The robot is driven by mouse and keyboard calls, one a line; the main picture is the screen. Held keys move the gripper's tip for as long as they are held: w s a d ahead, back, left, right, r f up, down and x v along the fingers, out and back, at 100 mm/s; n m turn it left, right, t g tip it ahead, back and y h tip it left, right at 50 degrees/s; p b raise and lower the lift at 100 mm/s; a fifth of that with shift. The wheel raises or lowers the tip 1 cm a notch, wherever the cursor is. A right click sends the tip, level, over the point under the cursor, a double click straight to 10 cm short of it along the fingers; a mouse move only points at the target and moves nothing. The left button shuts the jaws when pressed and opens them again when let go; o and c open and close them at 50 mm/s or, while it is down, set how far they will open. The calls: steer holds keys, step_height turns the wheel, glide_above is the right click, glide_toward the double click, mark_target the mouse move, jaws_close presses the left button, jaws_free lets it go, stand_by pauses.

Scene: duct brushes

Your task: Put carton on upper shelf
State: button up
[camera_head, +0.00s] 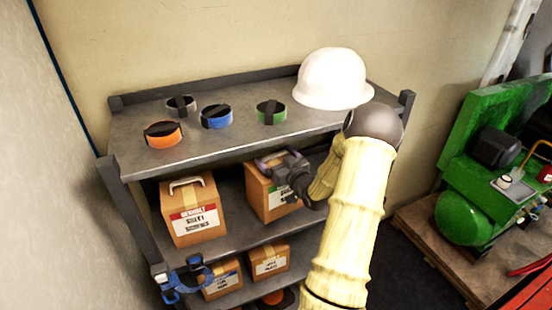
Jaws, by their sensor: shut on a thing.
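A brown carton with a green-edged label (262,197) is on the shelf below the top one, right of centre. My gripper (270,162) is at its top and is shut on it. The fingers partly hide the carton's top, and I cannot tell whether its base touches the shelf. Another carton with a red-edged label and a pale handle (190,212) stands on the same shelf to the left. The top shelf (190,140) of the grey rack is above both.
Orange (163,133), grey, blue (216,117) and green rings and a white hard hat (331,80) sit on the top shelf. Smaller cartons (269,260) are on the shelf below. A blue clamp-like object (187,279) is at the lower left. A green compressor (480,190) stands right.

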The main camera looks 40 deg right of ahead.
steer(key=shift+w+d+r, duration=0.1)
steer(key=shift+w+d, duration=0.05)
steer(key=shift+w, duration=0.15)
steer(key=shift+w+f+b, duration=0.5)
steer(key=shift+f+b, duration=0.25)
steer(key=shift+f, duration=0.15)
steer(key=shift+s, duration=0.25)
steer(key=shift+s+d, duration=0.15)
steer(key=shift+s, duration=0.05)
steer(key=shift+w+a+f+b, duration=0.1)
steer(key=shift+a+f+b, duration=0.1)
steer(key=shift+b, duration=0.2)
steer(key=shift+f, duration=0.15)
steer(key=o, duration=1.6)
steer(key=shift+f, duration=0.15)
steer(key=shift+o, duration=0.2)
steer(key=shift+s, duration=0.2)
